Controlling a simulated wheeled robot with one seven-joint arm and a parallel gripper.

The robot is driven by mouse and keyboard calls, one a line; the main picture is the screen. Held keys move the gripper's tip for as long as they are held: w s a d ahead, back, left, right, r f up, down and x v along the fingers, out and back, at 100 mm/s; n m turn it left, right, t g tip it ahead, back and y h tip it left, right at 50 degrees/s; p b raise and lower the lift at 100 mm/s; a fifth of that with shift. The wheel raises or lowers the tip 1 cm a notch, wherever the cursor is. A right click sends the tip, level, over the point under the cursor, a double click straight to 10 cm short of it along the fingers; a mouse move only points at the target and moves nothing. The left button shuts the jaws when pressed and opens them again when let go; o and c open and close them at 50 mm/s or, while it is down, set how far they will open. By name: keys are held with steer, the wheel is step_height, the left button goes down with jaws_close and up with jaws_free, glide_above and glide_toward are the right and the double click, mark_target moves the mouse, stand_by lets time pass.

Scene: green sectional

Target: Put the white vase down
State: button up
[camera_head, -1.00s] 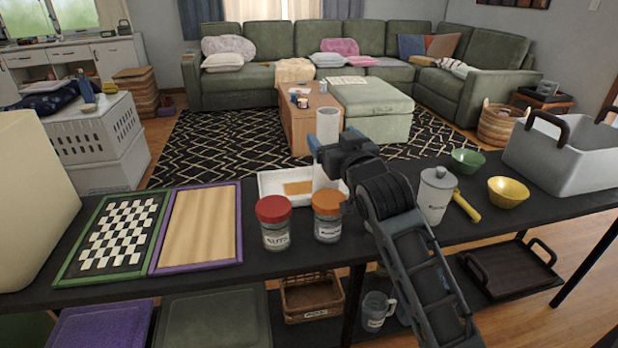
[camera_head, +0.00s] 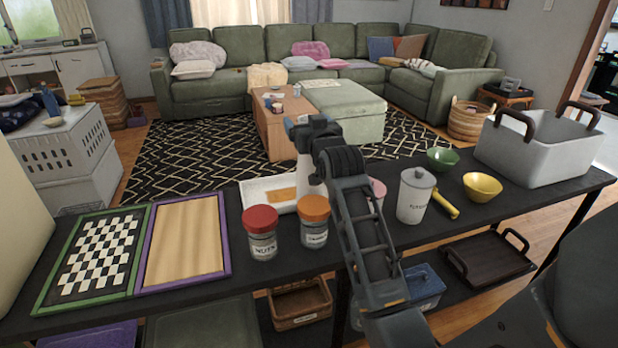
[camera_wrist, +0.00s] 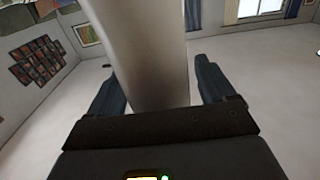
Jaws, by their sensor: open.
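The white vase (camera_head: 306,174) is a tall pale cylinder behind the orange-lidded jar on the dark table (camera_head: 330,260). Its base is hidden by the jar, so I cannot tell what it rests on. My gripper (camera_head: 303,128) is at the vase's upper part, and my arm hides part of it. In the wrist view the vase (camera_wrist: 150,55) stands between the fingers of my gripper (camera_wrist: 160,85). The fingers are spread apart, with a gap showing beside the vase on the right.
A white tray (camera_head: 256,191), a red-lidded jar (camera_head: 262,240) and an orange-lidded jar (camera_head: 314,230) crowd the vase. A pink item (camera_head: 378,189), a white canister (camera_head: 413,200) and bowls stand to the right. A checkerboard (camera_head: 98,250) and wooden board (camera_head: 185,240) lie left.

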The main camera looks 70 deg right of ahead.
jaws_close()
stand_by(0.8)
steer(key=shift+r, duration=0.1)
